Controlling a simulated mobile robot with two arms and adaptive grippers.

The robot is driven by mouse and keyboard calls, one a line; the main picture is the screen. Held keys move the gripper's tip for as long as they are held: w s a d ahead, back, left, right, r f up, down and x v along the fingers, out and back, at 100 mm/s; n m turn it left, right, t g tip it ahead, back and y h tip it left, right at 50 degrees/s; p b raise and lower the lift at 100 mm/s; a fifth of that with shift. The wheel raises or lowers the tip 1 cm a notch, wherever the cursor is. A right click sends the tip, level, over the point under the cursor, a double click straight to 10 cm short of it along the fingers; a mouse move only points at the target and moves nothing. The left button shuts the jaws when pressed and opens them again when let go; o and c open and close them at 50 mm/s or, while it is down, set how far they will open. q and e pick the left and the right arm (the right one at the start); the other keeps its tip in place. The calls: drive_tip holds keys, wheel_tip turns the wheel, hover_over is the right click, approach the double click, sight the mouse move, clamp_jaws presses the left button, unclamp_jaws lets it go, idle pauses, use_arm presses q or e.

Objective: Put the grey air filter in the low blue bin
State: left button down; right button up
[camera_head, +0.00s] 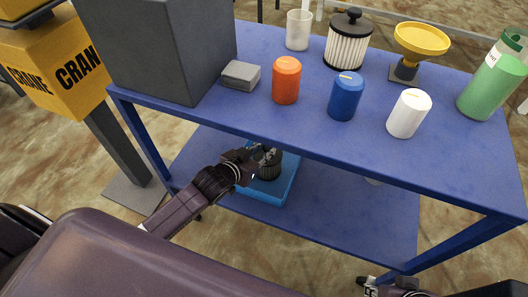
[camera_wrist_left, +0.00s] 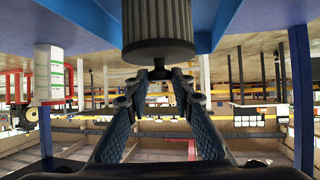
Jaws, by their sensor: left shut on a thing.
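The grey air filter (camera_head: 269,171) is a dark, ribbed cylinder with a knob, seen in the head view within the outline of the low blue bin (camera_head: 287,186). The bin stands on the lower shelf. My left gripper (camera_head: 262,156) reaches under the tabletop and is shut on the filter's knob. In the left wrist view the filter (camera_wrist_left: 158,25) hangs at the top of the picture, its knob between my left fingertips (camera_wrist_left: 158,76). I cannot tell whether it touches the bin floor. My right gripper (camera_head: 385,288) shows only partly at the bottom edge; its fingers are unclear.
The blue tabletop (camera_head: 230,115) lies above the lower shelf (camera_head: 345,215). The shelf's right side is mostly clear.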

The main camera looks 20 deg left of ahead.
use_arm(q)
drive_tip(key=c, duration=1.7)
unclamp_jaws()
drive_tip(key=shift+o, duration=0.2)
drive_tip(key=shift+s+r, duration=0.2)
drive_tip(key=shift+s, duration=0.05)
drive_tip(key=p+v, duration=0.1)
drive_tip(key=v, duration=0.1)
drive_tip(key=shift+s+a+r, duration=0.1)
drive_tip(key=shift+s+r, duration=0.1)
drive_tip(key=shift+s, duration=0.15)
drive_tip(key=p+v, duration=0.2)
drive_tip(key=v, duration=0.6)
drive_tip(key=s+f+g+y, duration=0.2)
drive_tip(key=s+f+g, duration=0.6)
drive_tip(key=s+f, duration=0.6)
drive_tip(key=s+d, duration=0.1)
drive_tip(key=s, duration=0.2)
drive_tip(key=shift+s+f+n+g+y, duration=0.3)
drive_tip(key=shift+s+g, duration=0.1)
use_arm(e)
drive_tip(key=s+x, duration=0.1)
drive_tip(key=x, duration=0.7)
drive_tip(key=shift+f+g, duration=0.3)
drive_tip(key=shift+f, duration=0.2)
